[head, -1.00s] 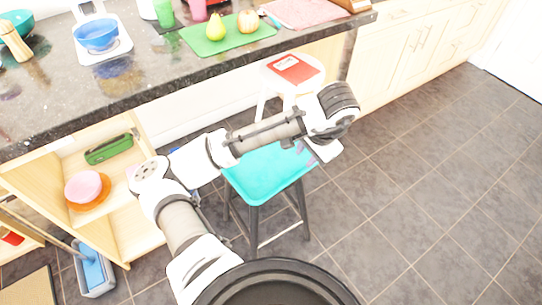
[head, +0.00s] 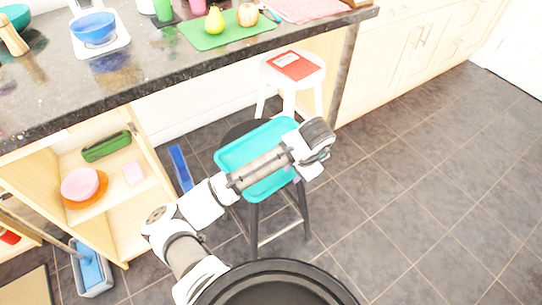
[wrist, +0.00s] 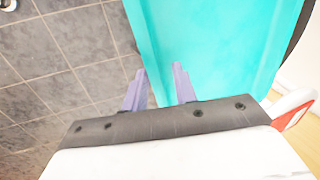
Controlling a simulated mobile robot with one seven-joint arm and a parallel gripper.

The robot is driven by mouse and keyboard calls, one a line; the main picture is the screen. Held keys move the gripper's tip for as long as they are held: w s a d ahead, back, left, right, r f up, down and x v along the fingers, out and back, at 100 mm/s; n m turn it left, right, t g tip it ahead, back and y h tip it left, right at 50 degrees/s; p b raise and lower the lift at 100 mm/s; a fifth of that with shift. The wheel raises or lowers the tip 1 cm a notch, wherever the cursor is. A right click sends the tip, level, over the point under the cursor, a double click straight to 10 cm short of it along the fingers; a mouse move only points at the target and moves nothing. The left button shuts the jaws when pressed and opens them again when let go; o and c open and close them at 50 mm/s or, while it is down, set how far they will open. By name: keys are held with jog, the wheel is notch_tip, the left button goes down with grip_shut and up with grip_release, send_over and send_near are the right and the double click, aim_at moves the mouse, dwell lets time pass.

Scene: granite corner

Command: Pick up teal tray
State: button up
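The teal tray (head: 236,152) lies on a dark stool (head: 252,222) in the head view, partly hidden under my arm. In the wrist view the tray (wrist: 215,40) fills the upper middle and right. My gripper (wrist: 159,67) is open, with its two purple-grey fingers apart. One finger shows just outside the tray's long edge and the other shows over the tray, so the edge runs between them in the picture. I cannot tell whether the fingers reach down around the rim or touch it. In the head view the fingers are mostly hidden behind the wrist.
A white stool (head: 290,84) with a red book (head: 292,65) stands behind the tray. The granite counter (head: 130,75) runs along the back. The tiled floor on the right is clear.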

jog(key=shift+f, duration=0.25)
grip_shut()
